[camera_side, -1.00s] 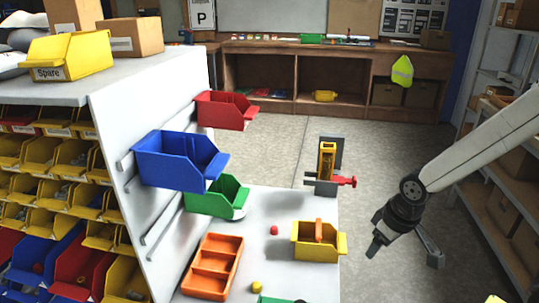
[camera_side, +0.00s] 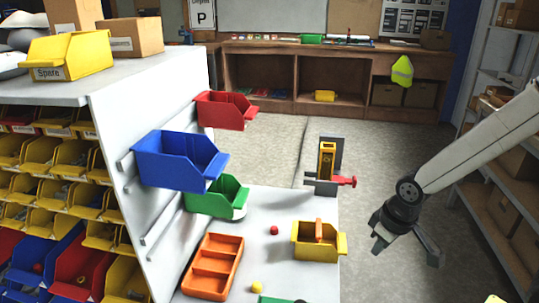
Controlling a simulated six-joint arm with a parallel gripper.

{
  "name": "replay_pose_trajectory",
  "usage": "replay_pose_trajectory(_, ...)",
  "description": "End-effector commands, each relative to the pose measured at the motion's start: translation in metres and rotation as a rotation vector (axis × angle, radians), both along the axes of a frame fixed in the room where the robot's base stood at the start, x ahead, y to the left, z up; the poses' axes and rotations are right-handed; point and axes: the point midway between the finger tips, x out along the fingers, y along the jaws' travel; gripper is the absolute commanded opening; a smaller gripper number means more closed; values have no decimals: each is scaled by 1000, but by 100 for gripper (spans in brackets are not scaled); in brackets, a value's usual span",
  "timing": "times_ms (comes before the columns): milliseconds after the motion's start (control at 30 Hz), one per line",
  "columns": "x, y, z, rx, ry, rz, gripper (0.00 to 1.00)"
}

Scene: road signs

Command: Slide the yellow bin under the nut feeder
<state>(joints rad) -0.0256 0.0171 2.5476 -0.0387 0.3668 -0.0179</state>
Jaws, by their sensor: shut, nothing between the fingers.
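The yellow bin (camera_side: 317,243) with an orange handle-like piece stands upright on the white table near its right edge. The nut feeder appears to be the yellow upright unit with a red lever (camera_side: 327,162), on a grey stand at the table's far right corner, behind the bin. My gripper (camera_side: 376,247) is shut and empty, to the right of the bin and clear of it, beyond the table's right edge. Its fingertips are small and dark in this view.
An orange divided tray (camera_side: 213,266) lies on the table's left part. A red ball (camera_side: 274,230) and a yellow ball (camera_side: 257,287) lie loose near the bin. Green (camera_side: 217,196), blue (camera_side: 178,160) and red (camera_side: 226,110) bins hang on the panel at left.

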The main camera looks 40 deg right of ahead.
Motion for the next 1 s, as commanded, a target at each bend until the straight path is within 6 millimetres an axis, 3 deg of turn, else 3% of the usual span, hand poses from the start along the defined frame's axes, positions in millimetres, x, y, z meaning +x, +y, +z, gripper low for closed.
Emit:
replay_pose_trajectory(167, 1, 16, -9, -86, 74, 245, 0)
replay_pose_trajectory(467, 8, 51, -29, -374, 252, 923, 0)
replay_pose_trajectory(800, 35, 106, -42, -816, 409, 1664, 0)
replay_pose_trajectory(1000, 48, 139, -45, -1040, 453, 1932, 0)
